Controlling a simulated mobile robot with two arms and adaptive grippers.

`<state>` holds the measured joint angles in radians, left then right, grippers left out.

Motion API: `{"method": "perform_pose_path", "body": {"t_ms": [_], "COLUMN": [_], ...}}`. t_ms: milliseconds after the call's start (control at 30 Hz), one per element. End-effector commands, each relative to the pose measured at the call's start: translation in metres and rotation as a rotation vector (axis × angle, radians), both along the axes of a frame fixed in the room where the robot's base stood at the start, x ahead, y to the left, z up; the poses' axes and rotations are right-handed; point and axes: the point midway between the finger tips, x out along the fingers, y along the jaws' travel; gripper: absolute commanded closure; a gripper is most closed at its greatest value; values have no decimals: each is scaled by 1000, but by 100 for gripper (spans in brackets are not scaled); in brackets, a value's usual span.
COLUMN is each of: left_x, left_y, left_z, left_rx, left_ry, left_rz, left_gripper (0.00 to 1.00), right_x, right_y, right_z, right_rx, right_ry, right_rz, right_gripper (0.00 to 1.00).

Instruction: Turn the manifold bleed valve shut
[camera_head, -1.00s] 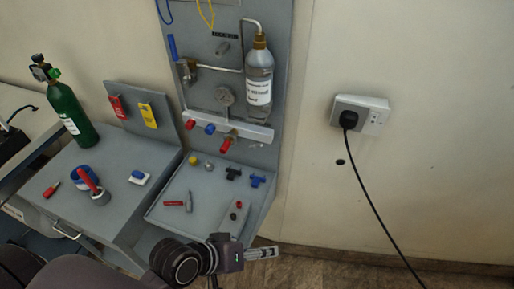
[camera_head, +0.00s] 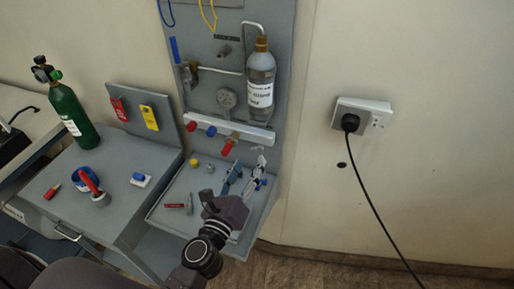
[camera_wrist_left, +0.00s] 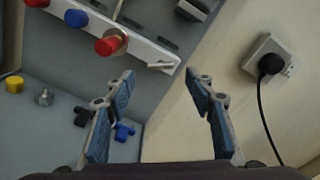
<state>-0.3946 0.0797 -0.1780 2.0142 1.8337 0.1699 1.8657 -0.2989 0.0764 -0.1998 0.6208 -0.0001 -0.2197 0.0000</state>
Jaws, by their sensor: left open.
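The white manifold bar (camera_head: 245,132) runs across the grey upright panel; it also shows in the left wrist view (camera_wrist_left: 148,51). It carries a red knob (camera_head: 191,126), a blue knob (camera_head: 211,131) and, on a brass fitting, another red knob (camera_head: 227,148), which shows in the wrist view (camera_wrist_left: 110,44). A small grey lever (camera_wrist_left: 160,66) is at the bar's right end. I cannot tell which of these is the bleed valve. My left gripper (camera_head: 247,170) is open and empty, below the bar's right end, its fingers (camera_wrist_left: 160,80) pointing toward the panel. My right gripper is out of view.
A labelled bottle (camera_head: 260,92) hangs above the bar. A green cylinder (camera_head: 70,118) stands left.

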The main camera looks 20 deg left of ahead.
Motion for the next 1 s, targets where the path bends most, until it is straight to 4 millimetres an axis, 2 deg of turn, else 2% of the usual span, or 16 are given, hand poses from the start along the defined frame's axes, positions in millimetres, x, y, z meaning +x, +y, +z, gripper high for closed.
{"method": "perform_pose_path", "body": {"t_ms": [300,500,867,1000], "left_x": [46,67,73,73], "left_y": [-2,-3,-3,-3], "left_z": [4,2,1,1], "left_rx": [5,6,7,7], "left_ry": [-3,-3,-2,-2], "left_rz": [-2,-3,-3,-3], "left_gripper": [51,51,51,64], "right_x": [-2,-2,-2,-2], "right_y": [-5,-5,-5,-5], "right_z": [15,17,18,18], "right_rx": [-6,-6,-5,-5], "right_ry": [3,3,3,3], "right_rz": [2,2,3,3], "right_gripper": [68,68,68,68]}}
